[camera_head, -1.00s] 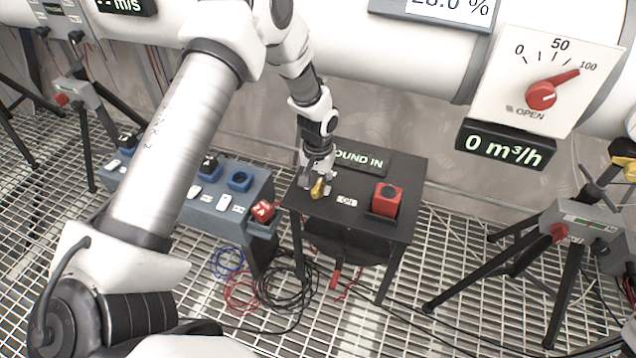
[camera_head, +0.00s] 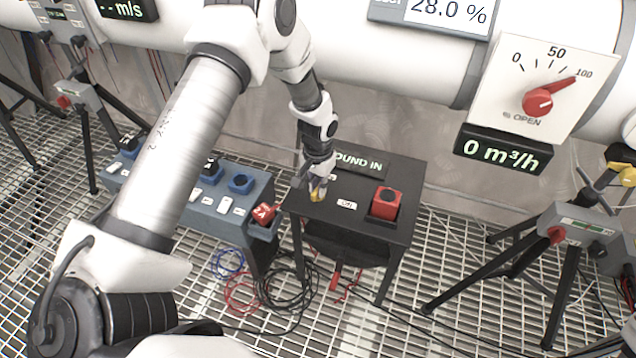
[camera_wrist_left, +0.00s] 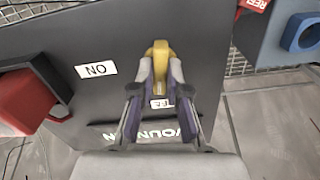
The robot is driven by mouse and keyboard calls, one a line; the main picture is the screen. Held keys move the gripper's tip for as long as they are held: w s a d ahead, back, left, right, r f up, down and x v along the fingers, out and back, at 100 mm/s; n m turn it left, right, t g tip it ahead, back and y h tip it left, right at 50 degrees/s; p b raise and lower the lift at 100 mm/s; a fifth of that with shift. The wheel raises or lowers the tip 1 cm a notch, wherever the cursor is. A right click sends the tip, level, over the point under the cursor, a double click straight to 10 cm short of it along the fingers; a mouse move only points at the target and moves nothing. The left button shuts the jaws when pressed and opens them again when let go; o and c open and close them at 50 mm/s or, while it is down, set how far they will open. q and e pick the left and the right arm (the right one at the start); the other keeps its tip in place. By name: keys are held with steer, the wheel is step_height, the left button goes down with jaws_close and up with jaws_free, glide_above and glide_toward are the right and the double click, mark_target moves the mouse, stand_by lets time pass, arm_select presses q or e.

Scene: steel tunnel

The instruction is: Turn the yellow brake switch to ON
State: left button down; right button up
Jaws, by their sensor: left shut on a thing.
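The yellow brake switch (camera_head: 316,196) is on top of a small black table (camera_head: 345,220). It also shows in the left wrist view (camera_wrist_left: 160,50), between the tips of my left gripper's fingers. My left gripper (camera_head: 318,190) reaches down from above and is shut on the switch, partly hiding it in the head view. A white ON label (camera_head: 347,205) lies to the right of the switch in the head view. In the wrist view, an OFF label (camera_wrist_left: 161,103) shows between the fingers. My right gripper is in neither view.
A red block (camera_head: 385,202) stands on the table's right side. A sign ending in "OUND IN" (camera_head: 360,161) is at its back. A blue-grey console (camera_head: 215,208) stands to the left. Cables (camera_head: 285,280) lie on the grating. A tripod box (camera_head: 575,228) stands right.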

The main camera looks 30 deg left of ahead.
arm_select(q)
steer(key=m+p, duration=0.1)
steer(key=m, duration=0.2)
steer(key=shift+m, duration=0.3)
steer(key=m, duration=0.3)
steer(key=shift+m+p, duration=0.3)
steer(key=shift+p, duration=0.05)
steer(key=m, duration=0.4)
steer(key=shift+m, duration=2.2)
steer(key=c, duration=1.2)
jaws_free()
steer(key=shift+o, duration=0.2)
